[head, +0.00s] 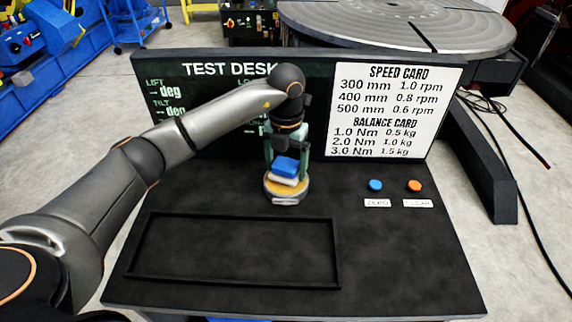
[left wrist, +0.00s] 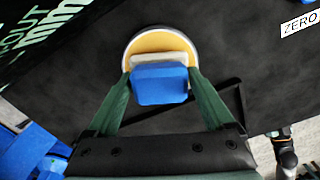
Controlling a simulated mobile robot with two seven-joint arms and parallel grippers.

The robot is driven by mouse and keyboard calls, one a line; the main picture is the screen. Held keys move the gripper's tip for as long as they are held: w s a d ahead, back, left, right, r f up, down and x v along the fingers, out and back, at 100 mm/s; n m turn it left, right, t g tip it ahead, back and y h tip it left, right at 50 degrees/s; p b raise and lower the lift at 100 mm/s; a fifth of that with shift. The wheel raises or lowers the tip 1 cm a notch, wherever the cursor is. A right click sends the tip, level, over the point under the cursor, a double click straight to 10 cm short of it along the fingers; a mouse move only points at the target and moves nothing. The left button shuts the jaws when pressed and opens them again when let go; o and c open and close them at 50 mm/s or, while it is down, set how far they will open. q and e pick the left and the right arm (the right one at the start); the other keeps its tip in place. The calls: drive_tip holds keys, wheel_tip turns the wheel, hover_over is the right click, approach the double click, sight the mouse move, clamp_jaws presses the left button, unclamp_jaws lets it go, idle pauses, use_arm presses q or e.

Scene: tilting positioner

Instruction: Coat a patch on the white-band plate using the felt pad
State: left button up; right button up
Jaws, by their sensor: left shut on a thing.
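The white-band plate (head: 270,190) is a round disc with a yellow-orange top and a pale rim, standing on the dark desk below the display board. It also shows in the left wrist view (left wrist: 138,47). The felt pad (head: 284,168) has a blue block on top and a whitish layer beneath. My left gripper (head: 286,160) has green fingers, points down and is shut on the blue block. In the left wrist view the felt pad (left wrist: 160,84) covers part of the plate's top; I cannot tell whether it touches. My right gripper is not in view.
A shallow black tray (head: 337,255), empty, lies at the desk's front left. A blue button (head: 375,185) and an orange button (head: 414,186) are to the right, with labels. The board (head: 393,110) stands behind. A large round turntable (head: 400,28) is beyond.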

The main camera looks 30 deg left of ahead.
sight(286, 162)
use_arm(q)
drive_tip(key=shift+f, duration=0.6)
idle(1.6)
drive_tip(key=shift+r, duration=0.1)
drive_tip(key=shift+r+p, duration=2.4)
drive_tip(key=shift+r, duration=1.1)
